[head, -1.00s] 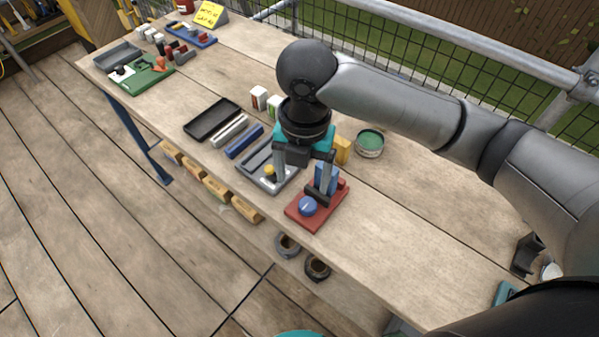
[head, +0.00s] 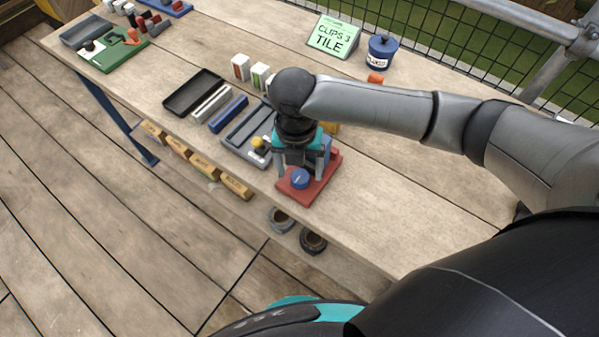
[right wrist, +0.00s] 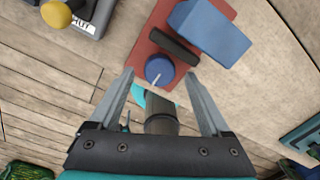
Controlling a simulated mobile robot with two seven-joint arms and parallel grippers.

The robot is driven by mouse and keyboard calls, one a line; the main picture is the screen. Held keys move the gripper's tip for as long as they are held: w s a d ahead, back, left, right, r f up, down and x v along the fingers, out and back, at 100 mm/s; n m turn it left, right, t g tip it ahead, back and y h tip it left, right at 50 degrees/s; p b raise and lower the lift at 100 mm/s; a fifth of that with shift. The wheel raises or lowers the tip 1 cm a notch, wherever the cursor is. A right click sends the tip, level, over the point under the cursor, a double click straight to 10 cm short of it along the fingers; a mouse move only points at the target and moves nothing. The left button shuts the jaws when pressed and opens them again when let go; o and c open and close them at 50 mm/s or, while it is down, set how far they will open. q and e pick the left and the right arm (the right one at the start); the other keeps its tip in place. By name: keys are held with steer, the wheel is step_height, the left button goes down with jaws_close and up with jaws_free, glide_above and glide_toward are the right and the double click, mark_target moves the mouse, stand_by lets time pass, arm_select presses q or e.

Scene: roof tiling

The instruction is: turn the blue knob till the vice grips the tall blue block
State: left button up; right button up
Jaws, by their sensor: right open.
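The blue knob (head: 300,178) with a pale pointer line sits at the front of the red vice base (head: 318,184); it also shows in the right wrist view (right wrist: 158,69). My right gripper (right wrist: 160,75) is open, its fingertips on either side of the knob in the picture; contact is not visible. The tall blue block (right wrist: 212,32) stands behind the dark vice jaw (right wrist: 174,46). I cannot tell whether jaw and block touch. In the head view the gripper partly hides the block (head: 326,147). My left gripper is not in view.
A grey tray (head: 232,146) with a yellow knob (head: 257,142) lies left of the vice. A black tray (head: 180,104), a blue bar (head: 228,114) and a green board (head: 108,60) lie farther left. The bench right of the vice is clear.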

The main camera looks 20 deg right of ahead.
steer(key=shift+f, duration=0.8)
steer(key=shift+c, duration=0.3)
steer(key=c, duration=0.3)
jaws_close()
steer(key=shift+r, duration=0.1)
